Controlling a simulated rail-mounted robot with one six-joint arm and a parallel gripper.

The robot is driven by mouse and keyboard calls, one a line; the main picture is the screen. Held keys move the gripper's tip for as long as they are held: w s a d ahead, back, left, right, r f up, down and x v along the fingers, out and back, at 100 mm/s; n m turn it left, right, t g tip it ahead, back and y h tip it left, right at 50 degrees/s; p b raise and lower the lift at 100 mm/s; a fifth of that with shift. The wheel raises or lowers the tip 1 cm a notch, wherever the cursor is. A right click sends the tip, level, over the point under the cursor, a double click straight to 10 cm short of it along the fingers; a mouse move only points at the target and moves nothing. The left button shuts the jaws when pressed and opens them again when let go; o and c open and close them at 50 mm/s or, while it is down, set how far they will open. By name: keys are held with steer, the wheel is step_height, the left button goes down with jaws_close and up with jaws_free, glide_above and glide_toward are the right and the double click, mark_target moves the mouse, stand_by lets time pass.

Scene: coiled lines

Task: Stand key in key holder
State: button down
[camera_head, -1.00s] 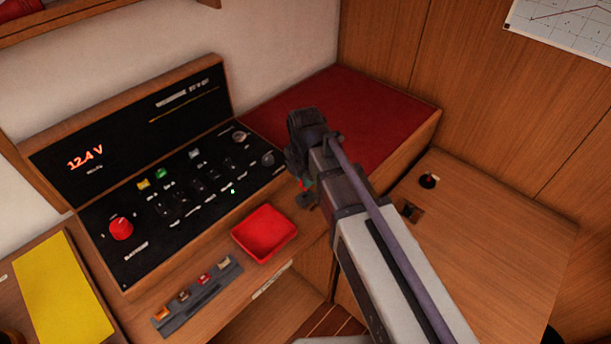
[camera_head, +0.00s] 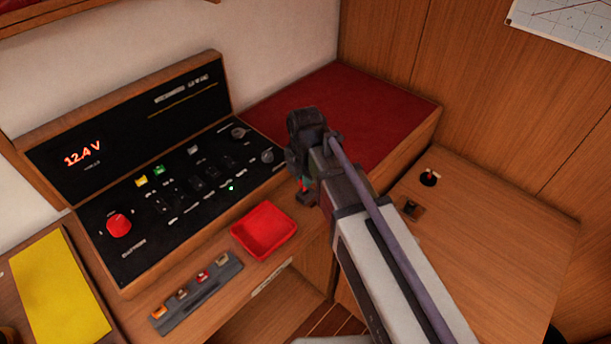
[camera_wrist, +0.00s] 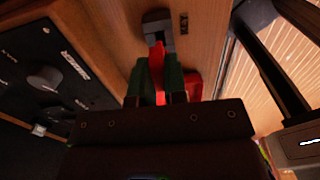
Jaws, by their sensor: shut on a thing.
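My gripper (camera_wrist: 159,85) has dark green fingers and is shut on the red key (camera_wrist: 157,65), which shows as a red strip between them in the wrist view. The key's far end meets the near side of a dark grey key holder (camera_wrist: 155,27) on the wooden ledge. I cannot tell whether the key is in the holder or just over it. More red shows beside the right finger; its shape is unclear. In the head view, my gripper (camera_head: 303,186) points down at the ledge's right end, and my arm hides most of the key and holder.
A black switch panel (camera_head: 180,198) with knobs stands left of my gripper. A red tray (camera_head: 264,230) and a grey strip with several small coloured pieces (camera_head: 197,292) lie along the ledge. A red-topped surface (camera_head: 350,110) is behind. The wooden table (camera_head: 490,230) at right is mostly clear.

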steer(key=shift+f, duration=0.1)
steer(key=shift+f+b, duration=0.35)
steer(key=shift+b, duration=0.1)
steer(key=shift+f+b, duration=1.25)
stand_by(1.3)
steer(key=c, duration=1.1)
jaws_free()
steer(key=shift+r, duration=0.2)
step_height(320, 180, up, 11)
steer(key=p, duration=1.1)
steer(key=shift+f, duration=0.2)
